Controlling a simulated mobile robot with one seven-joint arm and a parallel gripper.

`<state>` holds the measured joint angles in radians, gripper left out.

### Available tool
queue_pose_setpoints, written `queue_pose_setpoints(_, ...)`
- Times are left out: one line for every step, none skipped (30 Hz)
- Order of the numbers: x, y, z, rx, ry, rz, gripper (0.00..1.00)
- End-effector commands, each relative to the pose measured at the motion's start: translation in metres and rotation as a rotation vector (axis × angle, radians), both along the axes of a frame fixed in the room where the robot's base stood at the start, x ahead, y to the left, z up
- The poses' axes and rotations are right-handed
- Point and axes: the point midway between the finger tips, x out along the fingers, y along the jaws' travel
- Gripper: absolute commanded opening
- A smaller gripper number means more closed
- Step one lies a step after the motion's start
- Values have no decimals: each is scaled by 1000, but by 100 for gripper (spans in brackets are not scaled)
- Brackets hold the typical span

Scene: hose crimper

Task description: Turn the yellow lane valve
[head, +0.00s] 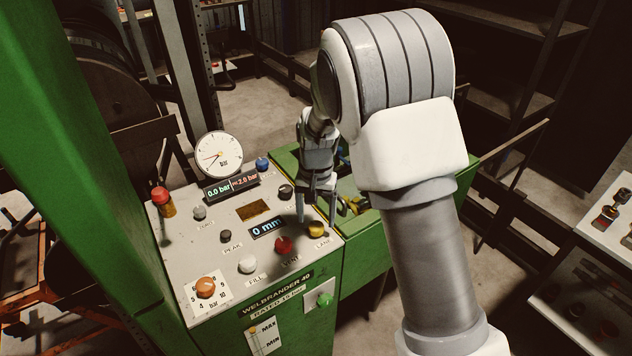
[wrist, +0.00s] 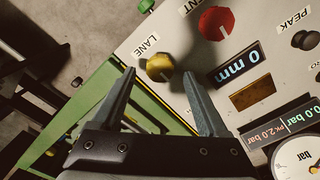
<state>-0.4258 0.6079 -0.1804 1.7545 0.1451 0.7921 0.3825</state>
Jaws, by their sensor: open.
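The yellow lane valve (head: 317,229) is a round knob on the right front part of the grey panel, beside its LANE label. In the wrist view the yellow lane valve (wrist: 160,67) shows ahead of my gripper, between the lines of the two fingers. My gripper (head: 316,214) points down at the panel right by the knob. In the wrist view my gripper (wrist: 158,77) has its fingers spread wide with nothing between them. I cannot tell how far the fingertips are above the panel.
A red knob (head: 283,245) labelled VENT sits close to the left of the yellow one. A white knob (head: 247,264), an orange dial (head: 205,287) and a gauge (head: 219,155) are further left. A green side button (head: 325,299) is on the front face. Displays (head: 268,228) lie behind.

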Motion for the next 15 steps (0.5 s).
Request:
queue_pose_setpoints(1, 0, 13, 2, -6, 0, 77)
queue_pose_setpoints(1, 1, 20, 2, -6, 1, 77)
queue_pose_setpoints(1, 1, 30, 2, -6, 1, 77)
queue_pose_setpoints(1, 0, 38, 2, -6, 2, 77)
queue_pose_setpoints(2, 0, 46, 2, -8, 2, 77)
queue_pose_setpoints(1, 0, 55, 2, -6, 2, 77)
queue_pose_setpoints(1, 0, 63, 3, -7, 1, 77)
queue_pose_setpoints(1, 0, 70, 3, -7, 0, 77)
queue_pose_setpoints(1, 0, 80, 3, -7, 0, 77)
queue_pose_setpoints(1, 0, 88, 2, -6, 0, 77)
queue_pose_setpoints(1, 0, 94, 1, -5, 1, 77)
queue_pose_setpoints(1, 0, 103, 1, -5, 1, 77)
queue_pose_setpoints(1, 0, 110, 2, -6, 1, 77)
queue_pose_setpoints(1, 0, 115, 1, -4, 1, 77)
queue_pose_setpoints(1, 0, 122, 1, -5, 1, 77)
